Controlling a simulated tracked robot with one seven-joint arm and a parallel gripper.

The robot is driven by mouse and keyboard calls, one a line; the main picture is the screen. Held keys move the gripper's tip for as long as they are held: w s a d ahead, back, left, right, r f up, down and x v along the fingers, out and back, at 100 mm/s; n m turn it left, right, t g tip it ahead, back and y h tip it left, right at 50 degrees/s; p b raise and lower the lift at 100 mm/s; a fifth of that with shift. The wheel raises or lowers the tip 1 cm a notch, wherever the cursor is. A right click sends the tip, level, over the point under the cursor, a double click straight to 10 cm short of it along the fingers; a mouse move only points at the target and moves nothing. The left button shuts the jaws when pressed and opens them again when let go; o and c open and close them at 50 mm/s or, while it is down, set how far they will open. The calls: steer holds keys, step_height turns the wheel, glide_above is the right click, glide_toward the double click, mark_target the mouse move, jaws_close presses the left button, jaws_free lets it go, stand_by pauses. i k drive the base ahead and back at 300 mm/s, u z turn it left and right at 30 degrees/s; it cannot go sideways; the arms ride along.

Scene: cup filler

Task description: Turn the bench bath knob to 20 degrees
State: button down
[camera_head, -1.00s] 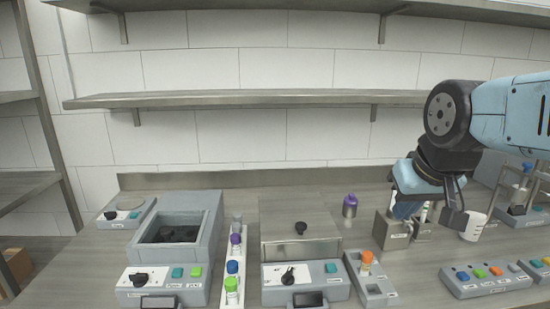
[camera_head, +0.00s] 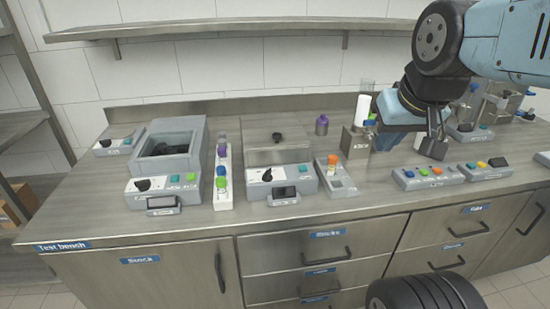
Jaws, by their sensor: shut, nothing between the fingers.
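Two grey bench units have dark front knobs, and their labels are too small to read, so I cannot tell which is the bench bath. The left unit (camera_head: 168,155) has an open basin and a black knob (camera_head: 144,185) on its white panel. The middle unit (camera_head: 279,157) has a steel lid with a small black handle, and a black knob (camera_head: 268,175) beside a small display. The knobs' exact angles cannot be read. My gripper (camera_head: 433,150) is shut and empty above the bench at right, well right of both knobs.
A white rack (camera_head: 223,200) with capped tubes stands between the units. A grey holder (camera_head: 338,185) with an orange-capped tube is right of the middle unit. A shelf (camera_head: 230,28) hangs above.

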mark_target(267, 177)
steer(key=z, duration=1.7)
steer(key=k, duration=1.5)
steer(key=u, duration=1.45)
steer(key=i, duration=1)
steer(key=z, duration=0.1)
